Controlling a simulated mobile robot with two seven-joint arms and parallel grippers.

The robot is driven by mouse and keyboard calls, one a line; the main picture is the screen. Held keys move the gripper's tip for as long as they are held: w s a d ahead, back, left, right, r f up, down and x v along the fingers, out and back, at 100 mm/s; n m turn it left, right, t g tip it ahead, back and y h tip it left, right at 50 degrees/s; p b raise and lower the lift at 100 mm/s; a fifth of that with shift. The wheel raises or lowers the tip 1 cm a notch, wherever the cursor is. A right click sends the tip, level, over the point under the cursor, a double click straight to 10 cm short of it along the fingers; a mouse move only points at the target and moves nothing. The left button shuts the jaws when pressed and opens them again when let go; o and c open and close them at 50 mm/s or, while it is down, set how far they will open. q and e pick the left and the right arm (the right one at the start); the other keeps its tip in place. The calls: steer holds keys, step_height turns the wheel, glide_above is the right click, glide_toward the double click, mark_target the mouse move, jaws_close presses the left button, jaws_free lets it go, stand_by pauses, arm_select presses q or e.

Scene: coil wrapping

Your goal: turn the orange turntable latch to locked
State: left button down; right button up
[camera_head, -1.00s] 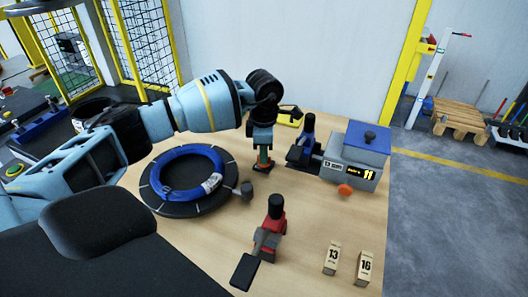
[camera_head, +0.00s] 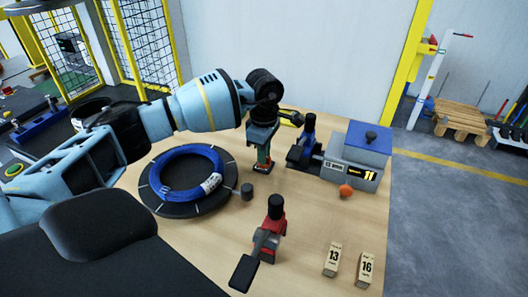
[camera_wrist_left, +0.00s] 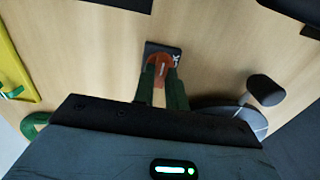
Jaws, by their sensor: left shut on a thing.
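The orange latch (camera_wrist_left: 160,72) is a small lever on a dark plate (camera_wrist_left: 172,50) on the wooden table; it shows best in the left wrist view. My left gripper (camera_head: 264,165) points down beside the right edge of the turntable. Its green fingers (camera_wrist_left: 161,88) are shut on the orange latch, one on each side. In the head view the fingers and gripper body largely hide the latch. The dark round turntable (camera_head: 150,198) carries a blue coil (camera_head: 168,184) with a white label. My right gripper is in neither view.
A dark knob (camera_head: 247,191) stands at the turntable's right edge. A red tool with a black handle (camera_head: 273,222) is in front. A grey-blue machine (camera_head: 352,160) stands to the right, with blocks marked 13 (camera_head: 332,259) and 16 (camera_head: 366,268) nearer.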

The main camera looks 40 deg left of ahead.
arm_select(q)
steer(key=c, duration=1.4)
jaws_free()
steer(key=shift+c, duration=0.2)
steer(key=shift+r, duration=3.95)
steer(key=shift+f, duration=0.1)
